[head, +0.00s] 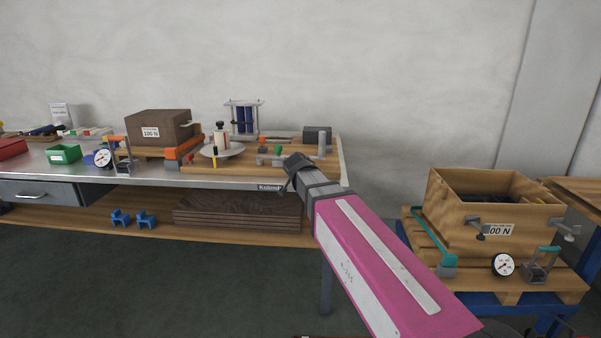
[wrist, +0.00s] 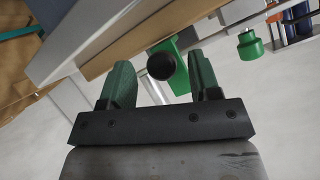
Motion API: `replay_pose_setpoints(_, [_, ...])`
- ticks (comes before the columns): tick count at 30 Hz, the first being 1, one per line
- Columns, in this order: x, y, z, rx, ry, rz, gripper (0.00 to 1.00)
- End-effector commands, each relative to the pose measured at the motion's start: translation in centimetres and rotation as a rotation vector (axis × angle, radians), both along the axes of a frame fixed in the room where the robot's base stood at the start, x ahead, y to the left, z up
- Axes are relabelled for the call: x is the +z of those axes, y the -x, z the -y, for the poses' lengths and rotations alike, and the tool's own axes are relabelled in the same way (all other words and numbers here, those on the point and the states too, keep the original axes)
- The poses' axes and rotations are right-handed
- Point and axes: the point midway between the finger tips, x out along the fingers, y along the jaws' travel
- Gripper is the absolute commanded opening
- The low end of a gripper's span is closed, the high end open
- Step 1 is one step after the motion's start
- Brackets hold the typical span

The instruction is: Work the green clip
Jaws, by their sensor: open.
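In the wrist view a green part (wrist: 181,77) with a round black knob is fixed at a wooden board's edge; it looks like the green clip. My gripper (wrist: 160,66) is open, with one dark green finger on each side of this part. The fingers look apart from it, though the remaining depth is hard to judge. In the head view my gripper (head: 293,166) is at the right end of the bench, and the clip there is hidden or too small to tell.
The metal-topped bench (head: 230,182) holds a brown box (head: 158,128), a green bin (head: 64,154) and several fixtures. A green knob (wrist: 250,46) stands beyond the right finger. A wooden crate (head: 490,213) sits on a pallet at right.

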Motion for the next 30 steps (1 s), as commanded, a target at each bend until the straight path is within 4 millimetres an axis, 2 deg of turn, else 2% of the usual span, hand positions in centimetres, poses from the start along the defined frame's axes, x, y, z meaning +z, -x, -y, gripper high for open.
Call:
replay_pose_setpoints(9, [2.7,5.2,0.0,0.000,0.000,0.000,0.57])
replay_pose_setpoints(15, [4.2,7.8,-0.1,-0.001,0.000,0.000,0.57])
replay_pose_setpoints(21, [4.9,8.9,-0.2,-0.002,0.001,-0.001,0.57])
replay_pose_setpoints(29, [4.9,8.9,-0.2,-0.001,0.001,-0.002,0.57])
replay_pose_setpoints(30, [4.9,8.9,-0.2,-0.001,0.001,-0.002,0.54])
